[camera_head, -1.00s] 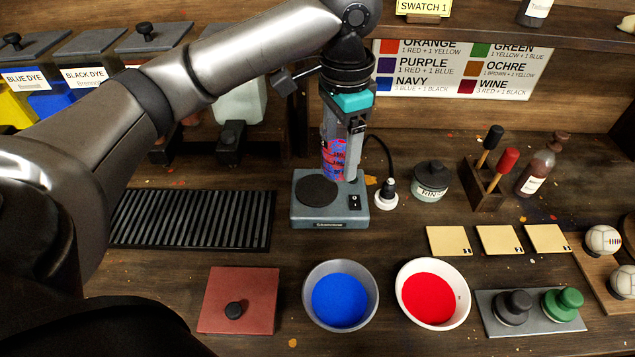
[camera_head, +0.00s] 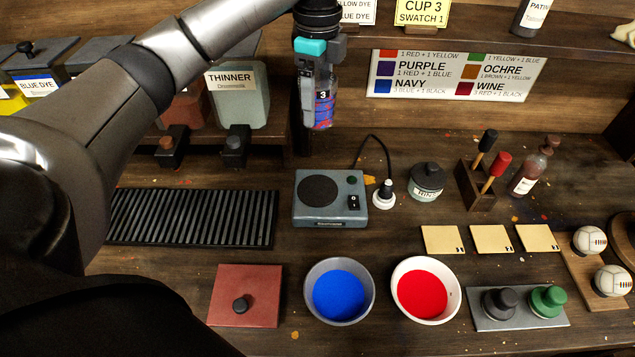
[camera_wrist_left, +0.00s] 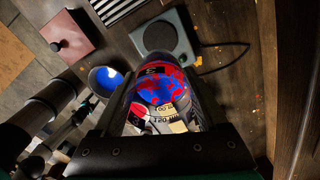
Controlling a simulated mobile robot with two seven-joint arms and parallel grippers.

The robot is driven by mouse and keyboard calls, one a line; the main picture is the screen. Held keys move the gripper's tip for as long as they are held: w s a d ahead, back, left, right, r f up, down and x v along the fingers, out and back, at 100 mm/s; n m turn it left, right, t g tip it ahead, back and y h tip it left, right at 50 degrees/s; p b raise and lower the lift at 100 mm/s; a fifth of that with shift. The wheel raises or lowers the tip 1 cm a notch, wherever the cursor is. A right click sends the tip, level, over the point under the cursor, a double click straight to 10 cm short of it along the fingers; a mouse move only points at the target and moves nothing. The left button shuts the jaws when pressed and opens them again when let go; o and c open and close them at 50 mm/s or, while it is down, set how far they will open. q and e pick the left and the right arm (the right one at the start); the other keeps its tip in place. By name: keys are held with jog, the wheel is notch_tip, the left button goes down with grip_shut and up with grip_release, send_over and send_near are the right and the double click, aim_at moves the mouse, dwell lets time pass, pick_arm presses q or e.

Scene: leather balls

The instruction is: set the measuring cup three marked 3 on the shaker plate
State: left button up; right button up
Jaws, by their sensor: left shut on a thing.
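The measuring cup marked 3 (camera_head: 323,113) is clear, with red and blue colour swirled in it. My left gripper (camera_head: 318,88) is shut on it and holds it upright in the air, above and behind the shaker (camera_head: 355,212). The cup also shows between the fingers in the left wrist view (camera_wrist_left: 160,85). The round dark shaker plate (camera_head: 319,190) is bare on top of the grey shaker. The shaker also shows beyond the cup in the wrist view (camera_wrist_left: 174,40).
In front are a blue-filled bowl (camera_head: 340,292), a red-filled bowl (camera_head: 425,290) and a red lidded box (camera_head: 245,295). A thinner container (camera_head: 238,95) stands behind left.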

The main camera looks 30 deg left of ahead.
pick_arm(q)
notch_tip(320, 180, down, 20)
jog(key=shift+r+b, duration=0.25)
jog(key=shift+b, duration=1)
jog(key=shift+f, duration=0.1)
jog(key=o, duration=1.4)
notch_tip(320, 180, up, 12)
jog(key=p, duration=0.1)
jog(key=shift+p, duration=0.3)
